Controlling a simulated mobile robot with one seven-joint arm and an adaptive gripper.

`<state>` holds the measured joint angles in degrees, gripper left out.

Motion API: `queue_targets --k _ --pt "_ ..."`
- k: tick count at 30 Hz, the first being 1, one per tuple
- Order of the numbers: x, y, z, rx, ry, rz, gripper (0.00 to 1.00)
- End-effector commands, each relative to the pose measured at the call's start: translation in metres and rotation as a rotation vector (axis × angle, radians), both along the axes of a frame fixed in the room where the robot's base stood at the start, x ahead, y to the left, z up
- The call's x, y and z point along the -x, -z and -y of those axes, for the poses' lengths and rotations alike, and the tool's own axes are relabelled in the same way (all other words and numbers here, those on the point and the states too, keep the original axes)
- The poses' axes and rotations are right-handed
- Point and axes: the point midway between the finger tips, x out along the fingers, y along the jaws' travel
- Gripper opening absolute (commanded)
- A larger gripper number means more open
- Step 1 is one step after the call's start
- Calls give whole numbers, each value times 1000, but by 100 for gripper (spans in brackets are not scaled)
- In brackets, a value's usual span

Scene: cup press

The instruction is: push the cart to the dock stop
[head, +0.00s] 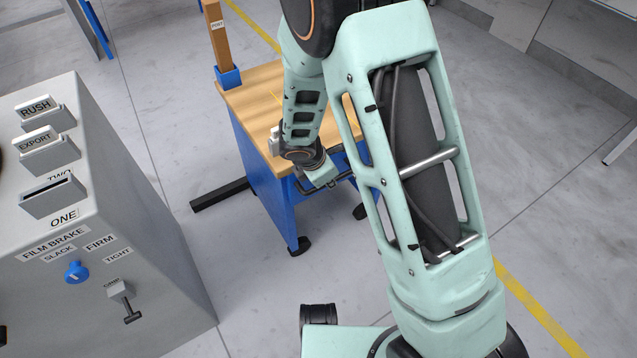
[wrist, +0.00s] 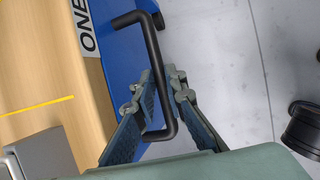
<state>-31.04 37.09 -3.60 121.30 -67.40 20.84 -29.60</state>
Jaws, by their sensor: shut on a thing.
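The cart has a wooden top (head: 248,100) and blue sides (head: 267,187), and stands on dark feet or casters in the middle of the head view. Its black handle (wrist: 152,50) sticks out from the blue side marked "ONE" in the wrist view. My gripper (wrist: 163,82) is shut on the handle, with the bar between its fingers. In the head view my gripper (head: 335,180) is at the cart's near right side, partly hidden by my arm. A black bar (head: 220,194) lies on the floor left of the cart; I cannot tell whether it is the dock stop.
A grey console (head: 150,235) with RUSH, EXPORT and FILM BRAKE labels stands close at the left. A brown post (head: 218,40) stands in a blue socket (head: 229,77) at the cart top's far corner. A yellow line (head: 540,312) crosses the floor. Floor at the right is open.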

Motion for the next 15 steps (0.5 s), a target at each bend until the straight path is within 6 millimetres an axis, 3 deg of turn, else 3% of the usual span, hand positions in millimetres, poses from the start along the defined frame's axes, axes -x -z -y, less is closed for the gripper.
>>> queue_targets --k 15 --pt "-5 -1 10 7 8 2 0"
